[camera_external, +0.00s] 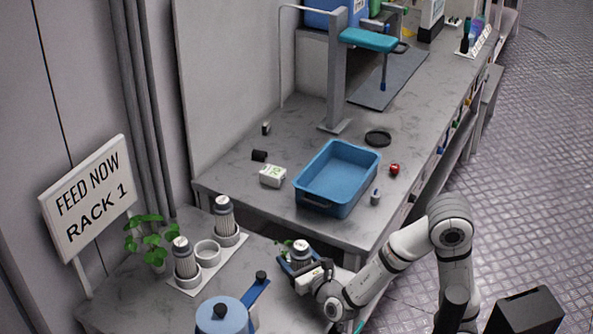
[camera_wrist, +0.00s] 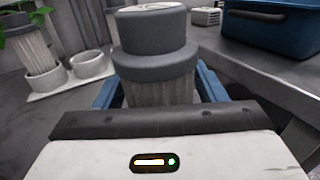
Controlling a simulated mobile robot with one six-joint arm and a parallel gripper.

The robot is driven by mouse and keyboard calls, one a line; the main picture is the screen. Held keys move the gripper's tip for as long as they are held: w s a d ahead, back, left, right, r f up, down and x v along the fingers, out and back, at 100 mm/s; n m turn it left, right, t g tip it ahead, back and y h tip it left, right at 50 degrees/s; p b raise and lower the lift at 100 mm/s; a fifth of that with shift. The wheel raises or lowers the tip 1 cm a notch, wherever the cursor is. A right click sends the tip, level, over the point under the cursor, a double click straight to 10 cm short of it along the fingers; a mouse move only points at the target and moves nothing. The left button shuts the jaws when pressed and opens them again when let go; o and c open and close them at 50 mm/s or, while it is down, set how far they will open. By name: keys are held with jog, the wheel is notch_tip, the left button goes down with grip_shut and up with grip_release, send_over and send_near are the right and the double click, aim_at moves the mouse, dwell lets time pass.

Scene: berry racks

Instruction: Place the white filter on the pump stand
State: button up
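The white filter (camera_external: 300,255) has a pleated pale body and a grey cap, and stands upright between my gripper's blue fingers. My gripper (camera_external: 298,261) appears shut on it. In the wrist view the filter (camera_wrist: 155,65) fills the space between the fingers (camera_wrist: 158,95); its lower end is hidden. A white stand (camera_external: 190,289) on the near counter, left of my gripper, bears two similar upright filters (camera_external: 184,264) (camera_external: 224,217) with an empty round cup (camera_external: 208,253) between them. In the wrist view one seated filter (camera_wrist: 35,55) and the empty cup (camera_wrist: 88,66) show at left.
A blue-topped pot (camera_external: 222,315) and a blue handle with a black knob (camera_external: 257,290) are near my gripper. A plant (camera_external: 150,240) is beside the stand. A blue bin (camera_external: 338,178) is on the higher counter behind. Bare counter lies between gripper and stand.

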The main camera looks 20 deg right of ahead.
jog(key=c, duration=0.9)
notch_tip(320, 180, up, 10)
jog(key=p, duration=0.3)
jog(key=shift+f, duration=0.15)
jog(key=shift+c, duration=0.2)
jog(key=shift+s+a+r, duration=0.1)
jog(key=shift+r, duration=0.1)
jog(key=s+a+r+n+g+y, duration=0.45)
jog(key=s+a, duration=0.25)
jog(key=s, duration=0.2)
jog(key=s+a+r+n+g+y, duration=0.4)
jog(key=s+a+g, duration=0.15)
jog(key=s, duration=0.25)
jog(key=s+a+r+n+g+y, duration=0.4)
jog(key=s+a, duration=0.4)
jog(key=s, duration=0.1)
notch_tip(320, 180, up, 15)
jog(key=p, duration=1.5)
jog(key=shift+d, duration=0.2)
